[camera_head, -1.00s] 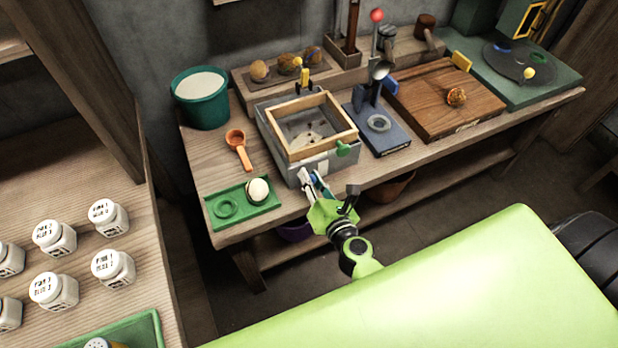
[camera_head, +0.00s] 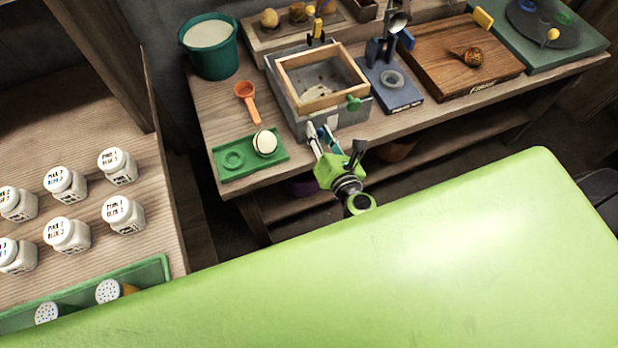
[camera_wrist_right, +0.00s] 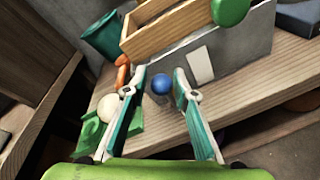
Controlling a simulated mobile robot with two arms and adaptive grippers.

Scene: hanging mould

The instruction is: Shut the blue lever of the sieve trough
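The sieve trough (camera_head: 342,120) is a grey box with a wooden sieve frame (camera_head: 365,76) on top, standing on the workbench. A round blue knob (camera_wrist_right: 160,85), which looks like the end of the blue lever, shows in the right wrist view at the trough's front. My right gripper (camera_head: 320,130) is open at the trough's front wall. In the wrist view the blue knob appears between its two fingers (camera_wrist_right: 160,73), with gaps on both sides. The lever's shaft is hidden, and I cannot tell its position. My left gripper is not in view.
A green knob (camera_head: 354,103) sits at the trough's front right corner. A green tray (camera_head: 222,172) with a white ball (camera_head: 265,142) and an orange scoop (camera_head: 247,98) lie to the left. A blue stand (camera_head: 405,98) stands right.

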